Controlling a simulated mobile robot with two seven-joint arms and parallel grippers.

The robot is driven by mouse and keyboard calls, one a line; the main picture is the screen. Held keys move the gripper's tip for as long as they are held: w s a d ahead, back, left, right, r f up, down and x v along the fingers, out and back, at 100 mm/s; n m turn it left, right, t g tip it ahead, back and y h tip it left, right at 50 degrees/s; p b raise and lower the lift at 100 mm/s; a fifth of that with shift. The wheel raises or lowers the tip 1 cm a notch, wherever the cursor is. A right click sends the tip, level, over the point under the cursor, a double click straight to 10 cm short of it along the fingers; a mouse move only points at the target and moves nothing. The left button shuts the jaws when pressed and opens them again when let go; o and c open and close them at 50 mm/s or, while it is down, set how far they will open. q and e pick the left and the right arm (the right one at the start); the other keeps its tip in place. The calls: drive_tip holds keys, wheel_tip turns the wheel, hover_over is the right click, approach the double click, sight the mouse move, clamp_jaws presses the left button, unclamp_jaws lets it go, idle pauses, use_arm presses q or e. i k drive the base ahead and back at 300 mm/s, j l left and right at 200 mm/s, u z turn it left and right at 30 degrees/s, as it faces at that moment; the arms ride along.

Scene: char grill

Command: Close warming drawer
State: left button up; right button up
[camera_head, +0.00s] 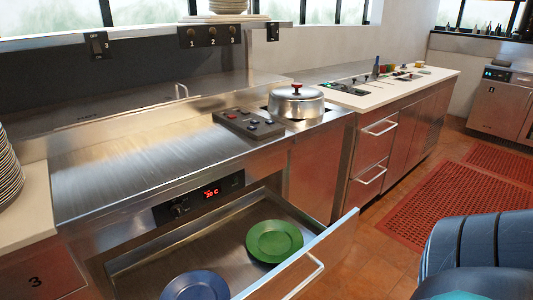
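The warming drawer (330,246) is pulled open below the steel counter, at the bottom centre of the head view. Its front panel stands well out from the cabinet, with a bar handle (318,268) on its outer face. A green plate (274,241) lies flat inside the drawer toward the right. A blue plate (195,288) lies inside nearer the bottom edge, partly cut off by the frame. A control panel with a red lit display (211,192) sits above the opening. The drawer's near left part is out of frame. Neither gripper shows.
A lidded steel pot (296,102) and a control box (249,125) stand on the counter. Stacked plates (8,180) stand at the left. Closed drawers with handles (372,177) are to the right. Red floor mats (450,209) lie on clear tiled floor.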

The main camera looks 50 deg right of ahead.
sight(215, 242)
drive_tip(key=z, duration=1.6)
drive_tip(key=k+j+u, duration=0.2)
drive_tip(key=j+u, duration=0.25)
drive_tip(key=k+j+u, duration=0.2)
drive_tip(key=j, duration=0.15)
drive_tip(key=i, duration=0.05)
